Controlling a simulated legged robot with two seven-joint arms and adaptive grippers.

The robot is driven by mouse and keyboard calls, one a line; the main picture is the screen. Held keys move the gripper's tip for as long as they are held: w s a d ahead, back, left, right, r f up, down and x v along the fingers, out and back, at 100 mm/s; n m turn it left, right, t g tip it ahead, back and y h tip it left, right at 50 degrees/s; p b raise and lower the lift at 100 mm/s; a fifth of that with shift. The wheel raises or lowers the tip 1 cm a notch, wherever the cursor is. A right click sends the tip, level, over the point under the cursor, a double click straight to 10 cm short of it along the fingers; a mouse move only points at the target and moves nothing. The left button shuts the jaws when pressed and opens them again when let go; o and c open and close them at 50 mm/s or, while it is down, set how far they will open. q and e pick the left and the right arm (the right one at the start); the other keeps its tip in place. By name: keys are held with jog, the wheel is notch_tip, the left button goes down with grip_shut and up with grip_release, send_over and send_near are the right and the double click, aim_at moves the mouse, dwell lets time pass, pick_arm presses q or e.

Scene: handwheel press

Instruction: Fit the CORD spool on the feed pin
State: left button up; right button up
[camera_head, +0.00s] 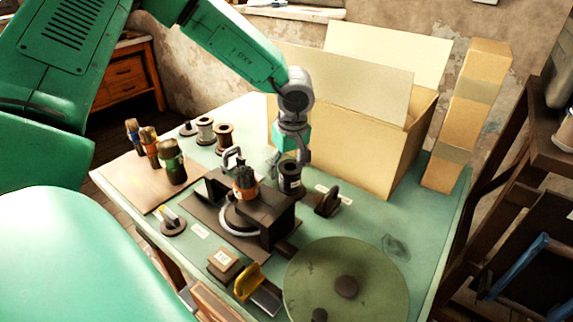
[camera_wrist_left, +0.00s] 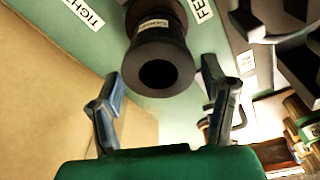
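A dark spool (camera_head: 291,178) stands upright on the green table, right of the press (camera_head: 245,205). In the left wrist view the spool (camera_wrist_left: 158,62) bears a small label, too blurred to read surely, and its end shows a dark round hole. A label starting "FEE" (camera_wrist_left: 201,10) lies beside it. My left gripper (camera_head: 289,158) is above the spool, fingers pointing down. In the wrist view the left gripper (camera_wrist_left: 162,85) is open, one finger on either side of the spool, with gaps. I cannot make out the feed pin; the spool may hide it. My right gripper is not in view.
A large open carton (camera_head: 400,150) stands close behind and right of the spool. Several other spools (camera_head: 224,138) stand at the back left, near figure-like bottles (camera_head: 172,165) on a board. A round green disc (camera_head: 350,275) fills the front right.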

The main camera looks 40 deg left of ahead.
pick_arm(q)
jog(key=shift+d+r, duration=0.15)
jog(key=shift+d, duration=0.2)
jog(key=shift+r, duration=0.1)
notch_tip(320, 180, up, 19)
jog(key=d+p, duration=0.1)
jog(key=p, duration=0.9)
jog(key=shift+s+d+r+p, duration=0.15)
jog(key=shift+s+d+p, duration=0.05)
jog(key=shift+s+p, duration=0.15)
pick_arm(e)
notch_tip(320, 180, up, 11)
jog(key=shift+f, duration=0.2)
pick_arm(q)
jog(key=shift+d, duration=0.2)
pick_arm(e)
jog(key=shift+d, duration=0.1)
pick_arm(q)
jog(key=shift+d, duration=0.1)
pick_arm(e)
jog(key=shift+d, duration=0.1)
